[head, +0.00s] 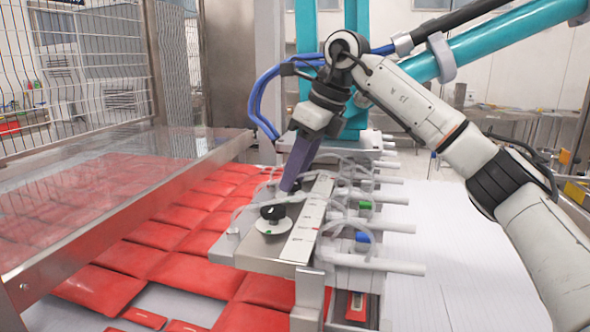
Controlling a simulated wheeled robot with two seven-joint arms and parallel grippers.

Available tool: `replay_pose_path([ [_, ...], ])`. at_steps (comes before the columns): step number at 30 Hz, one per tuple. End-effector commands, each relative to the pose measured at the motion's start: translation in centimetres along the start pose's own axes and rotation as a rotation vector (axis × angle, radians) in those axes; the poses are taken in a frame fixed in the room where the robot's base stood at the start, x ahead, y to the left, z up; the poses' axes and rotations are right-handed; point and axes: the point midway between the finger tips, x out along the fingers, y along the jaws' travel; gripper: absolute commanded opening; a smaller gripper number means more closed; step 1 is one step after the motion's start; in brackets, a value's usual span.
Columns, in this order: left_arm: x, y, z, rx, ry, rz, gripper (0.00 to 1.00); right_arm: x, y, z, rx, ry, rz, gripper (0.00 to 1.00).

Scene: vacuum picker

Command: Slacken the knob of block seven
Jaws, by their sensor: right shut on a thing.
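My right gripper (288,187) reaches down from the upper right. Its long purple fingers are shut at the row of metal blocks, on what seems to be a knob; the fingers hide it. A black knob (272,213) on a pale round disc stands free on the nearest block (262,250), just in front of the fingertips. A white ruled scale (308,220) runs along the blocks. I cannot read block numbers, so I cannot tell which is block seven. My left gripper is not in view.
Red packets (190,275) lie below and left of the blocks. A clear panel with a metal frame (120,222) stands at the left. Clear hoses and white tubes (385,265) stick out on the right. Blue hoses (262,95) hang behind. A ribbed white surface (460,240) lies right.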

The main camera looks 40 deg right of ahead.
Motion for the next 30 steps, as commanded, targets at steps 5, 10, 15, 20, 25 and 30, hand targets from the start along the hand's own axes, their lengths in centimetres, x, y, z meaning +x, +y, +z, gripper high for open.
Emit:
replay_pose_path([
  [5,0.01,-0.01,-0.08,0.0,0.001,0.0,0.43,-0.03,-0.22,0.12,-0.153,-0.003,0.065,0.1],
  [10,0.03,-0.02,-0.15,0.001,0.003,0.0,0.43,-0.03,-0.39,0.19,-0.302,-0.003,0.127,0.1],
  [15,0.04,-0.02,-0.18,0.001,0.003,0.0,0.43,-0.02,-0.52,0.28,-0.451,-0.003,0.189,0.1],
  [20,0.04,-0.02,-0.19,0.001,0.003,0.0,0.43,0.02,-0.62,0.4,-0.584,-0.003,0.244,0.1],
  [25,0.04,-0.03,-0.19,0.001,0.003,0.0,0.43,0.06,-0.75,0.45,-0.708,-0.002,0.294,0.1],
  [30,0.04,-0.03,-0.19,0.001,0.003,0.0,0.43,0.1,-0.79,0.54,-0.804,-0.001,0.332,0.1],
])
